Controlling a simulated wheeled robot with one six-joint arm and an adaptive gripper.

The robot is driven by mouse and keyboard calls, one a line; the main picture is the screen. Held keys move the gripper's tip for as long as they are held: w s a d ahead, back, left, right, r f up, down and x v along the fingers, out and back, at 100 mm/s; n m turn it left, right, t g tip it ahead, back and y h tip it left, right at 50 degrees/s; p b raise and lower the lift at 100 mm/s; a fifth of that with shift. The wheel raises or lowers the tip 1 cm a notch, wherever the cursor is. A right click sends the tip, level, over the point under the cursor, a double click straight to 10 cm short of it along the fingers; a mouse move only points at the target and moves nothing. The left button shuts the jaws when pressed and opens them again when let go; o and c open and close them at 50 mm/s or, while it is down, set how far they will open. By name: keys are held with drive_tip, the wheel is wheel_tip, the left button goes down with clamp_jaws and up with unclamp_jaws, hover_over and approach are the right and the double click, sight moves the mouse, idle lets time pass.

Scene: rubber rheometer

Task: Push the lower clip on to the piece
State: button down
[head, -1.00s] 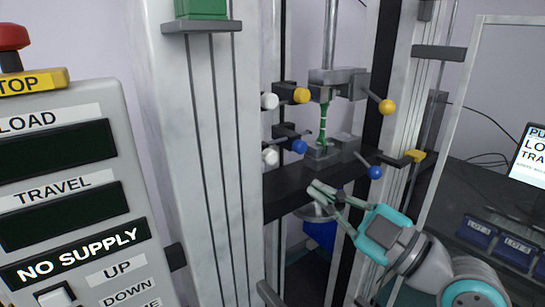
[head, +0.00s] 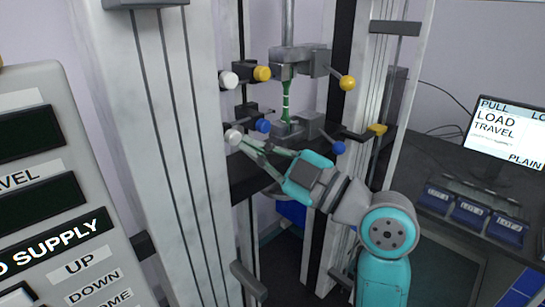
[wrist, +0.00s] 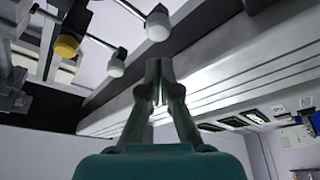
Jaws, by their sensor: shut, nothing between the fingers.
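The green piece (head: 286,102) stands upright between the upper and lower grips of the test frame in the head view. The lower clip (head: 248,112) is a dark arm at its left with a blue knob (head: 264,126) and a white knob (head: 234,137). My gripper (head: 243,142) is shut and empty, with its fingertips right by this white knob. In the wrist view my fingertips (wrist: 160,66) point forward, and the nearer white knob (wrist: 158,26) shows just above them with a small gap in the picture. I cannot tell whether they touch. The piece is not clearly visible there.
The upper clip, with yellow (head: 262,73) and white (head: 228,80) knobs, sits just above. The lower grip's blue ball handle (head: 338,148) is close above my arm. A frame column (head: 165,130) and the control panel (head: 40,190) stand at left. Blue trays (head: 470,213) lie right.

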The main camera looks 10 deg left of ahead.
sight(236, 138)
drive_tip(key=shift+x, duration=2.1)
drive_tip(key=shift+w+d, duration=0.65)
drive_tip(key=shift+w, duration=0.2)
drive_tip(key=shift+w+d, duration=0.65)
drive_tip(key=shift+w, duration=0.15)
